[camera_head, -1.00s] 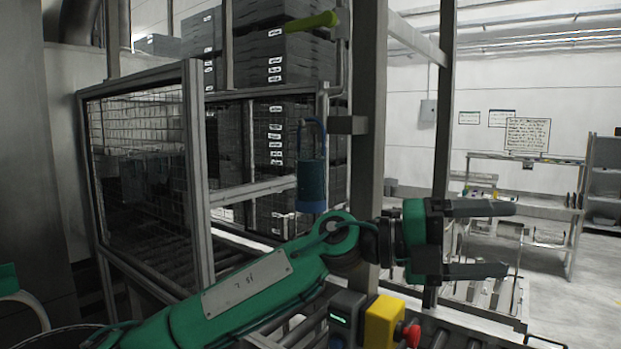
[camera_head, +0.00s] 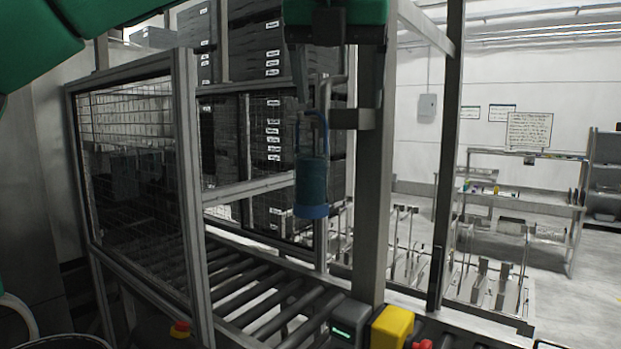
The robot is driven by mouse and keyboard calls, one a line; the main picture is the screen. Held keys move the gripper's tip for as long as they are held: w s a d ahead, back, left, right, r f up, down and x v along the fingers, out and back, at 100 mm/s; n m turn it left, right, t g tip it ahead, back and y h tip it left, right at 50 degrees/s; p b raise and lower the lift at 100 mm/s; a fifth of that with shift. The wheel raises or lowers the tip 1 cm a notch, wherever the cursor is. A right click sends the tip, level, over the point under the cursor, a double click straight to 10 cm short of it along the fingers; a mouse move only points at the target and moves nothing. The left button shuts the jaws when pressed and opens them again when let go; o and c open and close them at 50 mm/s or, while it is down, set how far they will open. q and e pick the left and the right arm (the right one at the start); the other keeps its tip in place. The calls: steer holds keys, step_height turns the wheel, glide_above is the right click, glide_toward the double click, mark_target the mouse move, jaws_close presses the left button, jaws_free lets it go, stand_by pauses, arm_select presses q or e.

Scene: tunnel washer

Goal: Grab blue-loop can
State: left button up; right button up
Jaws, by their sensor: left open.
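The blue-loop can (camera_head: 312,180) has a dark teal body, a blue loop handle at its top and a blue rim at its bottom. It hangs upright beside the grey post, near a short grey bracket (camera_head: 350,119); I cannot tell exactly how the loop is held. My left gripper (camera_head: 334,97) comes in from above with its fingers pointing down, over the loop and bracket. It is open and looks empty. The fingertips overlap the loop and bracket area in the picture, and I cannot tell if they touch. My right gripper is not in view.
A grey post (camera_head: 369,220) stands just right of the can. A mesh-panelled frame (camera_head: 190,200) is at the left, with a roller conveyor (camera_head: 262,300) below. Stacked dark crates (camera_head: 275,170) stand behind. A yellow box (camera_head: 391,327) is at the front.

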mark_target(313, 117)
arm_select(q)
step_height(313, 117, up, 3)
steer(key=a+n+y, duration=0.1)
steer(key=a, duration=0.2)
steer(key=shift+t, duration=0.3)
steer(key=p+x, duration=0.2)
steer(key=x, duration=0.5)
steer(key=shift+a+f, duration=0.1)
steer(key=shift+f, duration=0.3)
steer(key=shift+w+f+p, duration=0.1)
steer(key=shift+f+p, duration=0.15)
steer(key=shift+p, duration=0.1)
steer(key=p+x, duration=0.2)
steer(key=x, duration=0.3)
steer(key=shift+a, duration=0.1)
steer(key=shift+r, duration=0.1)
steer(key=c, duration=1.6)
